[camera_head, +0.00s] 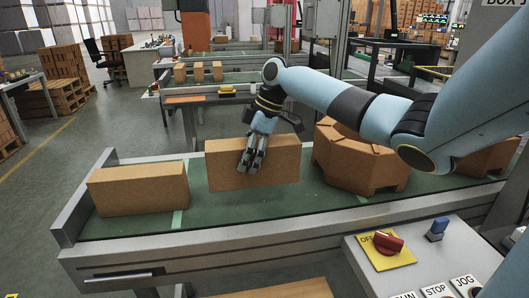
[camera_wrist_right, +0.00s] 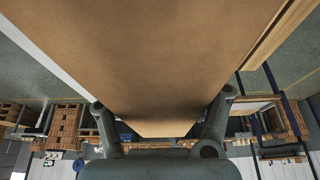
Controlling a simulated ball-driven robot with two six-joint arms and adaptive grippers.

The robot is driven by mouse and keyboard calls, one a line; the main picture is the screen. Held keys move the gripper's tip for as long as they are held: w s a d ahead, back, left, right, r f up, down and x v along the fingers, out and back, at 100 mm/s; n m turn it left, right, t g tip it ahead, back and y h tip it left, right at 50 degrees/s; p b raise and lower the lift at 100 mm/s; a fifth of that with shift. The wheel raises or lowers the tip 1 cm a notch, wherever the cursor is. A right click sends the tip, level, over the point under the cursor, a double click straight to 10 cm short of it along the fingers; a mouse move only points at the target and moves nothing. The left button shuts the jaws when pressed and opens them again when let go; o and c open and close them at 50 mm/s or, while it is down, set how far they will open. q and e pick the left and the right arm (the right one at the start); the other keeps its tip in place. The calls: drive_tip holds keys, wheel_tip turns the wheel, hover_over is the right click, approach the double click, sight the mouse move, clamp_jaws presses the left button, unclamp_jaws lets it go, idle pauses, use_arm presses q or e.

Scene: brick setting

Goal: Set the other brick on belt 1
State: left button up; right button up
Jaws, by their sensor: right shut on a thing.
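A brown box-shaped brick (camera_head: 282,166) is held by my right gripper (camera_head: 251,166), whose fingers reach down over its near face. In the right wrist view the brick (camera_wrist_right: 155,60) fills the upper middle, between the two fingers of the right gripper (camera_wrist_right: 160,122). It is over the green belt (camera_head: 225,216); I cannot tell whether its underside touches the belt. A second brown brick (camera_head: 138,190) lies on the belt's left end, apart from the held one. My left gripper is out of view.
A brown many-sided block (camera_head: 358,160) stands on the belt to the right, close to the held brick. A control panel (camera_head: 385,278) with a red switch (camera_head: 389,243) is at front right. Another belt with small boxes (camera_head: 198,73) is behind. Bare belt shows between the bricks.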

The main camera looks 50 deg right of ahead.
drive_tip(key=w, duration=0.1)
drive_tip(key=w+f, duration=0.1)
drive_tip(key=w+a+f, duration=0.1)
drive_tip(key=shift+w, duration=0.35)
drive_tip(key=shift+f, duration=2)
drive_tip(key=o, duration=1.8)
drive_tip(key=shift+s+f, duration=0.1)
drive_tip(key=shift+s, duration=0.05)
drive_tip(key=v, duration=1.2)
drive_tip(key=shift+a, duration=0.1)
